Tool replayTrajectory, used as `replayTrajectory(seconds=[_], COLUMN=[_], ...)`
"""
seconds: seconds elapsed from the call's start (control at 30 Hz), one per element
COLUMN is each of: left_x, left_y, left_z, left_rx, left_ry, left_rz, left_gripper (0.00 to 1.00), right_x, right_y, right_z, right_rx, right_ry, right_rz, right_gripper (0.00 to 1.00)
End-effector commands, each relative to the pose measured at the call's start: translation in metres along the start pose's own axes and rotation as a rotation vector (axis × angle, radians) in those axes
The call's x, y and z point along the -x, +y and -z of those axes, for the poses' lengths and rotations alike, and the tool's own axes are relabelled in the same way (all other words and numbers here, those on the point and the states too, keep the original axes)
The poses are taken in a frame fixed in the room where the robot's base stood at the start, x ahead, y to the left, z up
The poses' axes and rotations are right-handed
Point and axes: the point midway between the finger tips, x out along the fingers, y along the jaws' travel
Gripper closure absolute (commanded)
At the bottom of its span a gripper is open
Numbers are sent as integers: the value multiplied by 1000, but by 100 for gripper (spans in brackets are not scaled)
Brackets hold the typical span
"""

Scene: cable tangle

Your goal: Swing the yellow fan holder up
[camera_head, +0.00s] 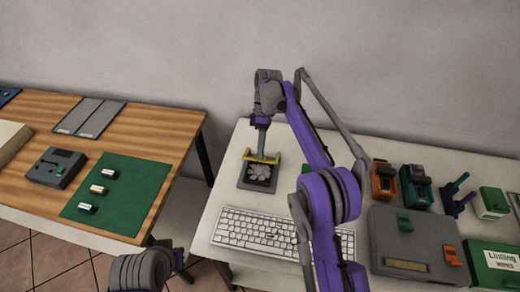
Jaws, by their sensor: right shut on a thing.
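The yellow fan holder (273,158) is a small bracket at the far edge of a dark square fan unit (247,184) on the white table. The light fan (259,173) sits in the middle of the unit. My right gripper (261,150) reaches down from above and is shut on the yellow holder. Its fingertips are small and partly merge with the holder, so the exact grip is hard to see. Part of my left arm shows at the bottom edge, but its gripper is not in view.
A white keyboard (250,228) lies in front of the fan unit. A grey box (412,240), orange and teal devices and a green box (493,262) fill the right side. A wooden table (150,130) with a green mat (135,181) stands left, across a gap.

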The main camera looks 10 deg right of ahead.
Motion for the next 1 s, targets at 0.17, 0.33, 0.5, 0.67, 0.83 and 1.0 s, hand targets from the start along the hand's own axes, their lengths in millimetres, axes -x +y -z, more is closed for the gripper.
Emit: replayTrajectory(seconds=[0.17, 0.33, 0.5, 0.67, 0.83, 1.0], left_x=[15, 20, 22, 21, 21, 21], left_y=[0, 0, 0, 0, 0, 0], left_z=[14, 19, 20, 20, 20, 20], left_rx=[0, 0, 0, 0, 0, 0], left_ry=[11, 15, 16, 16, 16, 16], left_rz=[0, 0, 0, 0, 0, 0], left_gripper=[100, 100, 100, 100, 100, 100], right_x=[9, 10, 10, 9, 9, 9], right_y=[3, 4, 5, 5, 5, 5], right_z=[1, 1, 0, 0, 0, 0], right_rx=[1, 1, 0, 0, 0, 0], right_ry=[0, 1, 0, 0, 0, 0], right_rz=[71, 110, 125, 126, 126, 125], right_gripper=[100, 100, 100, 100, 86, 57])
